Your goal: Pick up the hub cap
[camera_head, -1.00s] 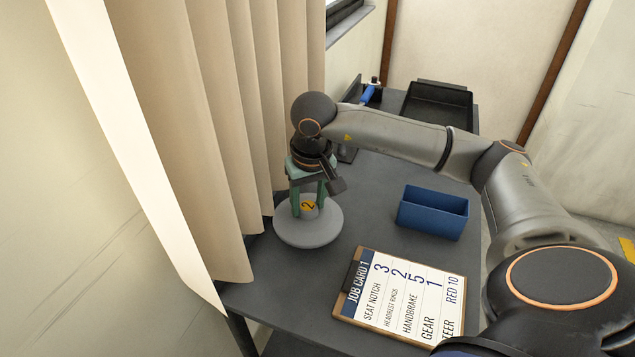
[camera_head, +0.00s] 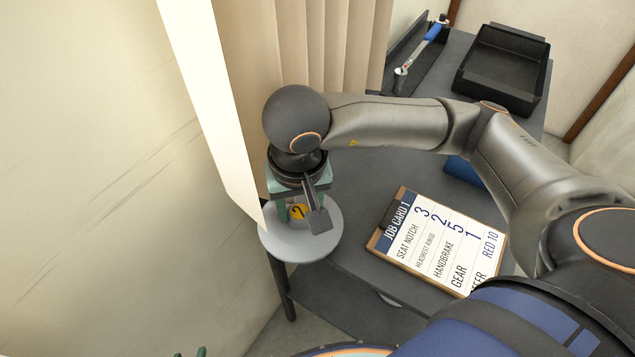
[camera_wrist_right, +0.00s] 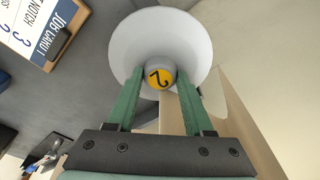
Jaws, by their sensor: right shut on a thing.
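In the right wrist view the hub cap (camera_wrist_right: 128,45) sits at the fingertips, with the right gripper's fingers (camera_wrist_right: 160,78) on either side of the knob. The disc overlaps the left edge of the dark table in the head view; I cannot tell how high it is. Small green tips at the bottom edge of the head view may be my left gripper (camera_head: 191,352), mostly cut off.
A job card clipboard (camera_head: 440,245) lies on the dark table (camera_head: 375,180). A blue bin (camera_head: 463,171) is partly hidden behind my right arm. A black tray (camera_head: 500,65) and a blue-handled tool (camera_head: 432,35) are at the back. A beige curtain (camera_head: 335,45) hangs close behind the gripper.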

